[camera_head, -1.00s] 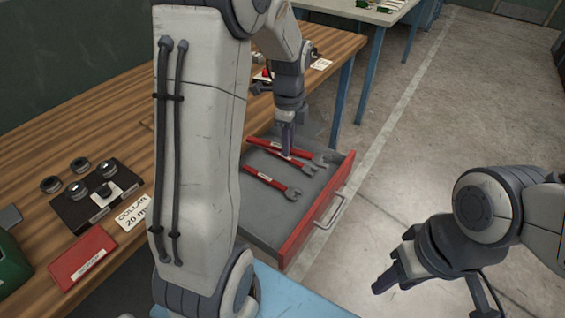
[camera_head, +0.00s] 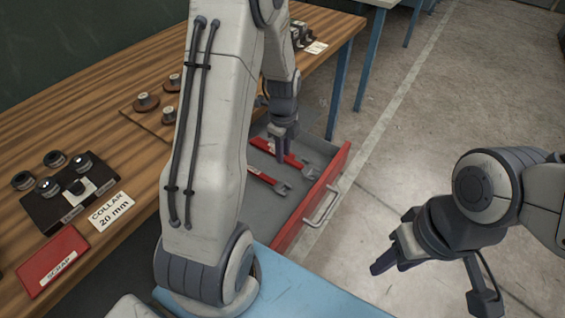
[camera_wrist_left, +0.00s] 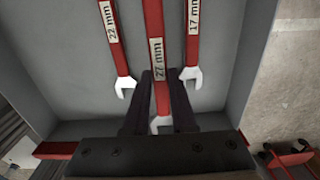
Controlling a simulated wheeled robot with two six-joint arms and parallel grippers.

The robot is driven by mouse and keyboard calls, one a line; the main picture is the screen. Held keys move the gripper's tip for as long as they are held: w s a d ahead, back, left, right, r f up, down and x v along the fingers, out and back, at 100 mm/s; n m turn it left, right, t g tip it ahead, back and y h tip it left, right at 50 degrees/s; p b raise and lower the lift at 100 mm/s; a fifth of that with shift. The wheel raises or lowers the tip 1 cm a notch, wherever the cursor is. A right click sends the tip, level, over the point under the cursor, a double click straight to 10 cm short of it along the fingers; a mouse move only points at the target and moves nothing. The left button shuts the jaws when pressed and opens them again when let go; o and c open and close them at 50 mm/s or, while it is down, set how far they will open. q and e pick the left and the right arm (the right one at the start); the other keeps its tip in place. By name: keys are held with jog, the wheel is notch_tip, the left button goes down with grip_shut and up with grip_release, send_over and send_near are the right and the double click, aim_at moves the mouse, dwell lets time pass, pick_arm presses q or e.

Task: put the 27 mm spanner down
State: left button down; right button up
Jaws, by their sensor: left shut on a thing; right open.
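The 27 mm spanner (camera_wrist_left: 155,55) has a red handle, a white size label and a pale open jaw. In the left wrist view it runs between the two dark fingers of my left gripper (camera_wrist_left: 160,100), which is shut on it. In the head view my left gripper (camera_head: 282,150) points down into the open drawer (camera_head: 285,210). I cannot tell whether the spanner touches the drawer floor. The 22 mm spanner (camera_wrist_left: 116,45) lies to its left in the wrist view, the 17 mm spanner (camera_wrist_left: 193,40) to its right. My right gripper (camera_head: 385,262) is open and empty, outside the drawer.
The drawer has a red front with a metal handle (camera_head: 323,207). The wooden bench (camera_head: 90,120) on the left carries a collar block (camera_head: 72,190), a "COLLAR 20 mm" card (camera_head: 110,211) and a red scrap tray (camera_head: 52,262).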

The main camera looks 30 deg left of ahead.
aim_at(283, 170)
pick_arm(q)
jog(key=shift+f, duration=2.1)
jog(key=shift+f, duration=0.1)
jog(key=shift+f, duration=0.15)
jog(key=c, duration=0.7)
grip_release()
jog(key=shift+c, duration=0.2)
